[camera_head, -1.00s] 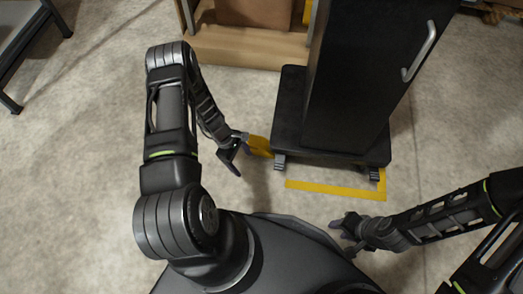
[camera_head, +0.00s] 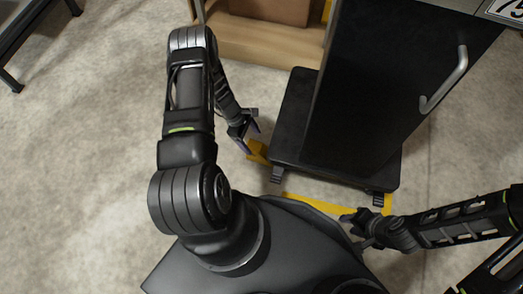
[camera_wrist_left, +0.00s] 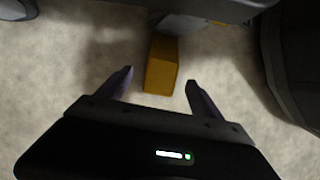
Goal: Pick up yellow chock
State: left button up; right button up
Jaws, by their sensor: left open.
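The yellow chock (camera_wrist_left: 161,66) lies on the floor in the left wrist view, just ahead of the space between my left gripper's two fingers, not clamped. My left gripper (camera_wrist_left: 160,80) is open and empty, with a purple-grey finger on either side. In the head view the left gripper (camera_head: 250,138) is above and beside the chock (camera_head: 257,150), at the left front corner of the black wheeled base. The gripper hides part of the chock there. My right gripper (camera_head: 354,219) is low at the right, near the yellow floor tape; its jaws are too small to read.
A tall black dispenser cabinet (camera_head: 385,85) with a metal handle (camera_head: 446,82) stands on a black wheeled base (camera_head: 345,165). Yellow tape (camera_head: 325,203) runs along its front. A wooden shelf (camera_head: 265,45) stands behind. Open concrete floor (camera_head: 90,150) lies at the left.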

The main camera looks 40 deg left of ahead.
aim_at(259, 151)
pick_arm(q)
jog(key=shift+b+x, duration=0.45)
jog(key=shift+x, duration=0.85)
jog(key=shift+d+b+x, duration=0.1)
jog(key=shift+b+x, duration=0.5)
jog(key=shift+x, duration=0.7)
jog(key=shift+d+b+x, duration=0.15)
jog(key=shift+b+x, duration=0.4)
jog(key=shift+x, duration=0.8)
jog(key=shift+s+r, duration=0.15)
jog(key=shift+c, duration=0.5)
grip_shut()
